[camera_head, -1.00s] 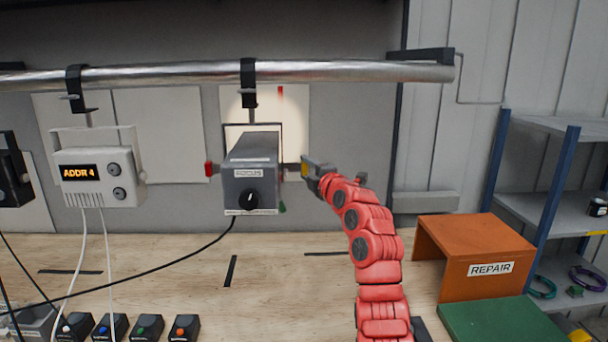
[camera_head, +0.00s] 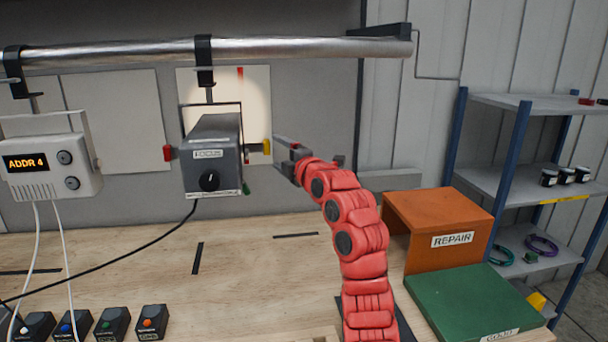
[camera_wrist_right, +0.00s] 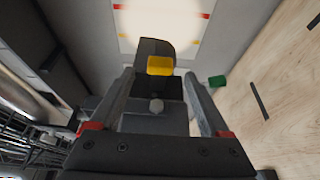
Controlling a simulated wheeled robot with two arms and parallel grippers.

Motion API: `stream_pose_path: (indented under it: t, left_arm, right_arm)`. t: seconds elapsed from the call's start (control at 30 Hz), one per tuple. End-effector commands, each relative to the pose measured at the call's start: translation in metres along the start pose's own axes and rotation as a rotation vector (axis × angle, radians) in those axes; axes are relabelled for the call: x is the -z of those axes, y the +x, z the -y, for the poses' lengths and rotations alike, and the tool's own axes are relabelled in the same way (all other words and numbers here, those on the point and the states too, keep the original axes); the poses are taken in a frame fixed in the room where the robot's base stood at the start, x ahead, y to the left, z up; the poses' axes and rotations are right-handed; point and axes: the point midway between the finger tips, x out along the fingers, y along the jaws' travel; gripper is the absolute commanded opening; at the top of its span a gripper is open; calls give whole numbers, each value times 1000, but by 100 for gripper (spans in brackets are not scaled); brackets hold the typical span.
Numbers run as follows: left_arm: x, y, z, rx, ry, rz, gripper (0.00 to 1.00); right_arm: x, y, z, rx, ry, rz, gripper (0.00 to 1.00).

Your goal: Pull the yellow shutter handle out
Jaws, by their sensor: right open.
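The yellow shutter handle (camera_head: 266,147) sticks out from the right side of the grey lamp box (camera_head: 213,150) marked FOCUS, which hangs from the rail. My right gripper (camera_head: 279,146) is open, just right of the yellow handle, with its fingers pointing at the box. In the right wrist view the yellow handle (camera_wrist_right: 160,66) shows ahead, between and beyond the two open fingers (camera_wrist_right: 160,95), on the dark lamp box. My left gripper is not in view.
A red handle (camera_head: 168,153) is on the box's left side and a green one (camera_head: 246,188) low on its right. The metal rail (camera_head: 230,49) runs above. An orange REPAIR stand (camera_head: 440,225) and green pad (camera_head: 470,300) are at right. The middle bench is clear.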

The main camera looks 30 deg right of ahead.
Motion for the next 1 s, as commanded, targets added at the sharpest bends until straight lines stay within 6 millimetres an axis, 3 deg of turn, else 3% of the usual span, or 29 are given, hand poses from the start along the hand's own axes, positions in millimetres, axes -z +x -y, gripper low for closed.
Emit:
stream_pose_path:
  t: [0.5, 0.7, 1.0]
  left_arm:
    - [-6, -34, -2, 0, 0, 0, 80]
    - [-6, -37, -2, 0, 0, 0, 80]
    - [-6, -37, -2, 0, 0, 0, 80]
  right_arm:
    - [-1, -105, 3, 0, -3, 1, 80]
    - [0, -122, 2, 2, 0, 1, 80]
    - [0, -124, 1, 3, 0, 0, 80]
